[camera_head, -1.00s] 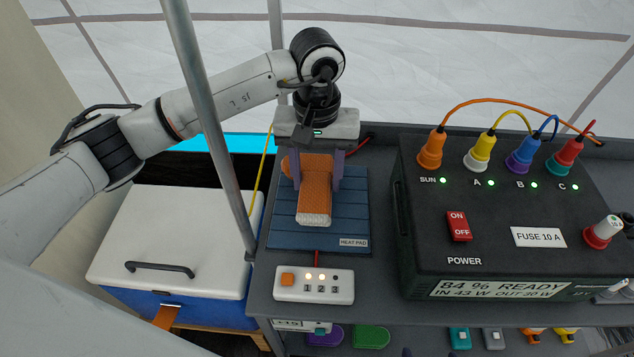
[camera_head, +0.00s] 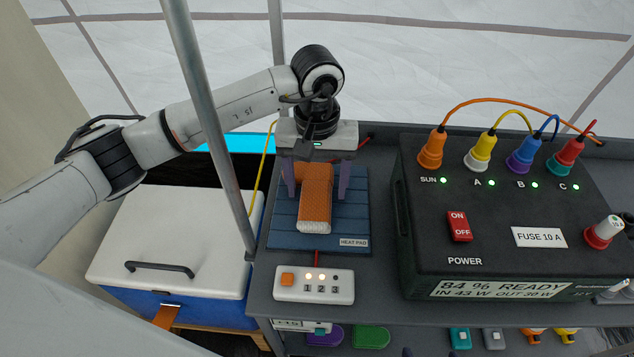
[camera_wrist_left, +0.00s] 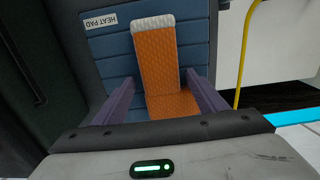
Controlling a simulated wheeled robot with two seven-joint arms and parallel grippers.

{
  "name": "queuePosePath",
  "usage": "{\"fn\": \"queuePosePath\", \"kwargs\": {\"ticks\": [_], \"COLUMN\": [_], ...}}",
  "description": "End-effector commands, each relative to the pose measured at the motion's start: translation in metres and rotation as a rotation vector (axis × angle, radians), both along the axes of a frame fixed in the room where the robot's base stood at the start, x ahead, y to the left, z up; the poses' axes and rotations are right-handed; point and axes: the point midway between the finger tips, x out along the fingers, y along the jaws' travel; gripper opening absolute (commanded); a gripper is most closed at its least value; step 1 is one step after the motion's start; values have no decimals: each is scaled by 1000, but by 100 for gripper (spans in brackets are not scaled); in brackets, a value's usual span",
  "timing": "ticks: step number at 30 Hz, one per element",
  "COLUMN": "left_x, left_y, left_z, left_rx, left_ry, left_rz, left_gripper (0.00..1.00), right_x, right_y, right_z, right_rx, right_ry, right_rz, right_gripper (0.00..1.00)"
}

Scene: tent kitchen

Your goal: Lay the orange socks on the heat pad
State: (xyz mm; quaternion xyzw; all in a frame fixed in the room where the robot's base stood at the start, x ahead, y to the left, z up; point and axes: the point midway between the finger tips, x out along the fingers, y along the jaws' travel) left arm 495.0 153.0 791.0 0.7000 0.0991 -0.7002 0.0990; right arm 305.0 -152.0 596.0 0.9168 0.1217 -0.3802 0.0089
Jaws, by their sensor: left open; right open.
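The orange socks (camera_head: 316,194), a knitted bundle with a white end, lie on the blue heat pad (camera_head: 350,215). The socks also show in the left wrist view (camera_wrist_left: 160,62), on the pad (camera_wrist_left: 110,62). My left gripper (camera_head: 316,192) is above the socks, its two purple fingers open on either side with a gap between them and the socks. In the left wrist view the gripper (camera_wrist_left: 160,100) also stands open around the near part of the socks. My right gripper is not in view.
A black power box (camera_head: 480,215) with coloured plugs stands right of the pad. A white switch block (camera_head: 313,285) is in front of it. A grey pole (camera_head: 215,130) rises left of the shelf, before a white-lidded cooler (camera_head: 170,235).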

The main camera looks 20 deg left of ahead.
Motion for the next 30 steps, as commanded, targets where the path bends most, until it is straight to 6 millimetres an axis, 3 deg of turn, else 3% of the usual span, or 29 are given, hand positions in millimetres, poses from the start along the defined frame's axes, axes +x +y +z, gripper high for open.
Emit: {"fn": "queuePosePath", "kwargs": {"ticks": [18,30], "left_x": [1,0], "left_y": [0,0], "left_z": [111,122], "left_rx": [1,-1], "left_ry": [-3,0], "left_rz": [0,0], "left_gripper": [66,66], "right_x": [0,-1], "right_y": [0,0], "right_z": [-2,-3], "right_rx": [-2,-1], "right_ry": [1,3], "right_rz": [0,1], "right_gripper": [66,66]}}
